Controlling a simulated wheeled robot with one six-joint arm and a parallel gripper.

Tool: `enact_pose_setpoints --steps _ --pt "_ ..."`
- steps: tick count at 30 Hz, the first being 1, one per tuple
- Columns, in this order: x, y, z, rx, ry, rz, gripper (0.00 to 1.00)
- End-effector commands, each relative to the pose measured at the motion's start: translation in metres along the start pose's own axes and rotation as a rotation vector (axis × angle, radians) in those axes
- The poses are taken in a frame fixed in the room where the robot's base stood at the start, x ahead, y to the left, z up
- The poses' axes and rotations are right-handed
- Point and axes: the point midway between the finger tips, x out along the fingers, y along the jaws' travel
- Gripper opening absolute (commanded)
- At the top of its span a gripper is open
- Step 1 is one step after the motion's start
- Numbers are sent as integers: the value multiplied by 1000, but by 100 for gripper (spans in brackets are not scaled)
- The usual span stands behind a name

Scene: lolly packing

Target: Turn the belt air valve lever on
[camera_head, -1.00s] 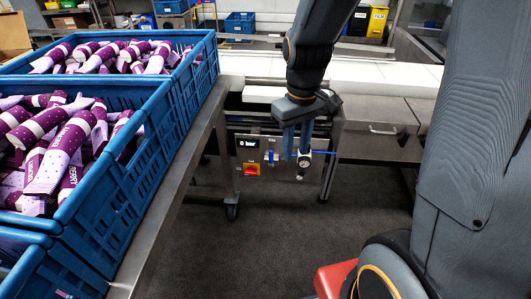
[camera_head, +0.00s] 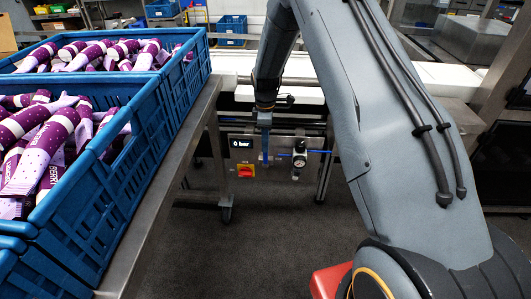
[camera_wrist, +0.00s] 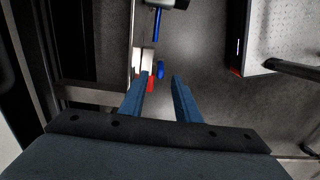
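A grey control panel (camera_head: 240,170) under the conveyor carries a display (camera_head: 242,143) reading "0 bar", a red-and-yellow switch (camera_head: 245,171) and a round gauge (camera_head: 299,161) with a blue hose. My gripper (camera_head: 265,158) hangs in front of the panel, between the display and the gauge, and largely hides the valve area. In the wrist view my gripper (camera_wrist: 161,77) is open, its two blue fingers apart. A small blue piece, apparently the valve lever (camera_wrist: 161,70), shows at the gap between the fingertips. I cannot tell whether they touch it. A red part (camera_wrist: 150,84) lies by the left fingertip.
Blue crates (camera_head: 110,200) full of purple-and-white packs stand on a steel table (camera_head: 170,190) at the left. A white conveyor belt (camera_head: 300,90) runs above the panel. The dark floor (camera_head: 270,240) in front of the panel is clear.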

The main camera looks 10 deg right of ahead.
Motion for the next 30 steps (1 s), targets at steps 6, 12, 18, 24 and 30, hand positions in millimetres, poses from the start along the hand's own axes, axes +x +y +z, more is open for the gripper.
enact_pose_setpoints --steps 6,12,18,24,30 --pt "35 -2 0 2 -1 -3 30" --pt "53 0 0 2 0 -1 30" --pt "56 0 0 2 0 0 30" --pt "56 0 0 3 0 0 18" --pt "56 0 0 3 0 0 0"
